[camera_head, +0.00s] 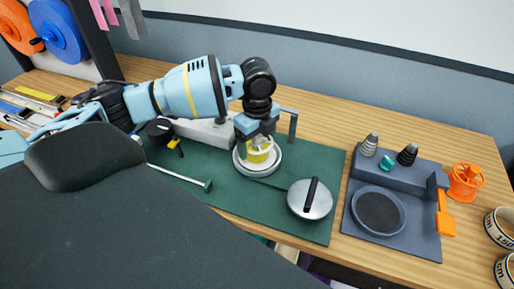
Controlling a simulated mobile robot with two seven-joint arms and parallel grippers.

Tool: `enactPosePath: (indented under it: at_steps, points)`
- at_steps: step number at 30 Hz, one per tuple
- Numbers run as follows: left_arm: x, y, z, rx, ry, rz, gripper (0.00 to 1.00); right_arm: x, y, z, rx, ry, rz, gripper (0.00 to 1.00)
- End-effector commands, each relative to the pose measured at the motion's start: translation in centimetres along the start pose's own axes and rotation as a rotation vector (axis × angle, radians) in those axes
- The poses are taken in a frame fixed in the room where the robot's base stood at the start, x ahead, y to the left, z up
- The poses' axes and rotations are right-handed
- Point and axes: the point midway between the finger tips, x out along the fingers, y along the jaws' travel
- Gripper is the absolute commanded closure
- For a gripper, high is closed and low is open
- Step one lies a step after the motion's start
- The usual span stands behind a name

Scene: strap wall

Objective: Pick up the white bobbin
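The white bobbin (243,167) sits on the green mat (232,192), its round flange showing below my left gripper. A yellow and white hub stands up from its middle. My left gripper (257,147) comes down from above over this hub, with its fingertips at or around the hub's top. The gripper's own parts partly hide the hub, so I cannot tell whether the fingers are closed on it. My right gripper is not in view.
A silver round lid with a black handle (301,199) lies right of the bobbin. A grey tray (416,245) with small cones stands further right, beside an orange reel (465,181). A grey post (293,127) stands close behind the gripper. Wood behind the mat is clear.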

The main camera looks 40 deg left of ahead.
Motion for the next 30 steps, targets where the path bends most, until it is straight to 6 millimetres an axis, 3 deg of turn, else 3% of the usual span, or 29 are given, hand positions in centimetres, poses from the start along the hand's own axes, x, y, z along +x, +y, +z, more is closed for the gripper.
enactPosePath:
  at_steps: [1,6,17,25,30]
  points:
    - [0.0,0.0,0.0,0.000,0.000,0.000,0.25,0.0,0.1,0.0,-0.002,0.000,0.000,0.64]
    - [0.0,0.0,0.0,0.000,0.000,0.000,0.47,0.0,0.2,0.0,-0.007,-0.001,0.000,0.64]
    - [-0.5,-0.1,0.0,0.000,0.001,-0.002,0.47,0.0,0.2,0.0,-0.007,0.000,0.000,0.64]
    - [-3.6,-0.1,0.0,0.001,0.001,-0.004,0.47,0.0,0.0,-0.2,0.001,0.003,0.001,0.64]
    - [-4.0,2.2,-2.5,0.008,0.002,-0.002,0.47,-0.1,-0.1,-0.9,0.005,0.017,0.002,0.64]
